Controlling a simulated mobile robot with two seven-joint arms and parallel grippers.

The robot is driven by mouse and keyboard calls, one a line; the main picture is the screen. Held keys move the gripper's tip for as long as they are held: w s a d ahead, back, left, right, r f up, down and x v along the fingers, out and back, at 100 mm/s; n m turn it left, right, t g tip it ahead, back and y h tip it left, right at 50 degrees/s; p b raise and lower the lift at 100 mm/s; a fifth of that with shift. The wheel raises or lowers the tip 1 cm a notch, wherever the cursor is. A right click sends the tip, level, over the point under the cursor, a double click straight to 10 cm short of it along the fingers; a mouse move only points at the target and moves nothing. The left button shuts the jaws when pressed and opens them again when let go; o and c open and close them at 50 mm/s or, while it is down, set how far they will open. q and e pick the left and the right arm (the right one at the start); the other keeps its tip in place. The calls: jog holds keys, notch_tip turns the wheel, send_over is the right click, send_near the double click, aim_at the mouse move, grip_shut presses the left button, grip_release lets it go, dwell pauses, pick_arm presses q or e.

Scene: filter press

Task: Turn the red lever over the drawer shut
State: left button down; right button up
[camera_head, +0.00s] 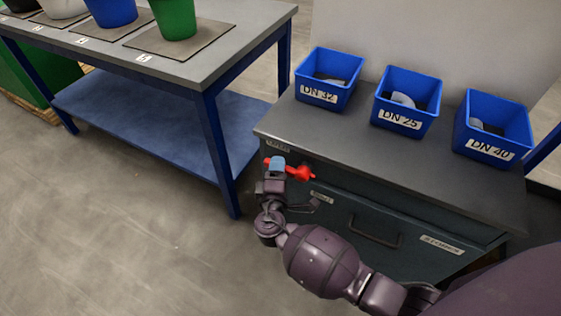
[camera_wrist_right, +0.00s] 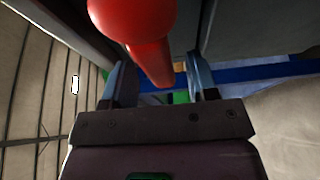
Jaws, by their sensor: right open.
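The red lever (camera_head: 299,171) sticks out from the front of the dark cabinet, above the drawer (camera_head: 375,230) and near the cabinet's left end. It lies roughly level in the head view. My right gripper (camera_head: 277,163) is at the lever's left end and hides part of it. In the right wrist view the red lever (camera_wrist_right: 140,35) runs between the two blue fingertips of my open right gripper (camera_wrist_right: 160,80). Whether the fingers touch it I cannot tell. The drawer looks closed, with a dark bar handle (camera_head: 375,232). My left gripper is out of view.
Blue bins (camera_head: 330,77) labelled DN 32, DN 25 and DN 40 stand on the cabinet top (camera_head: 400,155). A blue-framed table (camera_head: 225,60) with several buckets stands at the upper left. The floor (camera_head: 120,230) left of the cabinet is clear.

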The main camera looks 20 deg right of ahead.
jog(key=shift+w+d, duration=0.15)
jog(key=shift+w, duration=0.1)
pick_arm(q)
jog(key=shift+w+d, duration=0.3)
pick_arm(e)
grip_shut()
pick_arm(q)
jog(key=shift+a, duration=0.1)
